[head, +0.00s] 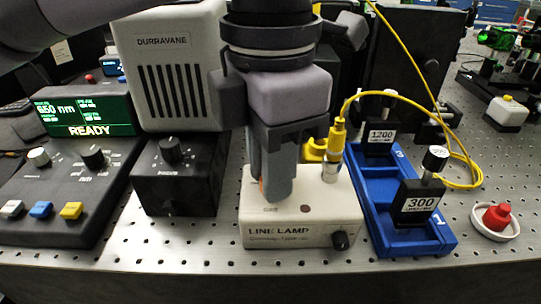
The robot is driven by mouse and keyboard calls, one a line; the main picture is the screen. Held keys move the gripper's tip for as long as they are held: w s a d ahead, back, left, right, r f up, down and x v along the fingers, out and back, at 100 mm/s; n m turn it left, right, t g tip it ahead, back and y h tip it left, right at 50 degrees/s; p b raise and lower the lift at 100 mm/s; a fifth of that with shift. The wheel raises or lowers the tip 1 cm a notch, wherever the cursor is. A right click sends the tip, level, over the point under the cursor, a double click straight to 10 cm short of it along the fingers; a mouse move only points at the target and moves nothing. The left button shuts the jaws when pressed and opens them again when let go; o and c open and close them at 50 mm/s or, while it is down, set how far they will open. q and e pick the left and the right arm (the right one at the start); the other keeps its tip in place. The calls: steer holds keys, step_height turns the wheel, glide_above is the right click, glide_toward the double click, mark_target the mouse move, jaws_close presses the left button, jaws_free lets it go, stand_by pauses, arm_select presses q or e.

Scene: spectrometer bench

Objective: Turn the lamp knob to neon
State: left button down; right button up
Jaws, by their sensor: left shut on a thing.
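The lamp box (285,226), cream-coloured and marked LINE LAMP, stands at the front middle of the bench. A black knob (341,240) sits at the right of its front face, with no finger on it. I cannot read its setting or any neon mark. My left gripper (276,196) points down over the top of the lamp box, left of and behind that knob. Its fingers are grey with an orange strip. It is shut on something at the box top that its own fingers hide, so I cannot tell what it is. My right gripper is not in view.
A blue tray (380,215) with 1200 and 300 blocks stands close on the right. A black knob box (180,185) and a READY console (75,190) stand left.

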arm_select(q)
steer(key=m, duration=0.5)
steer(key=shift+m+p, duration=0.3)
steer(key=shift+p, duration=0.1)
stand_by(0.3)
steer(key=c, duration=1)
jaws_free()
steer(key=shift+r+p, duration=0.6)
steer(key=shift+r, duration=3)
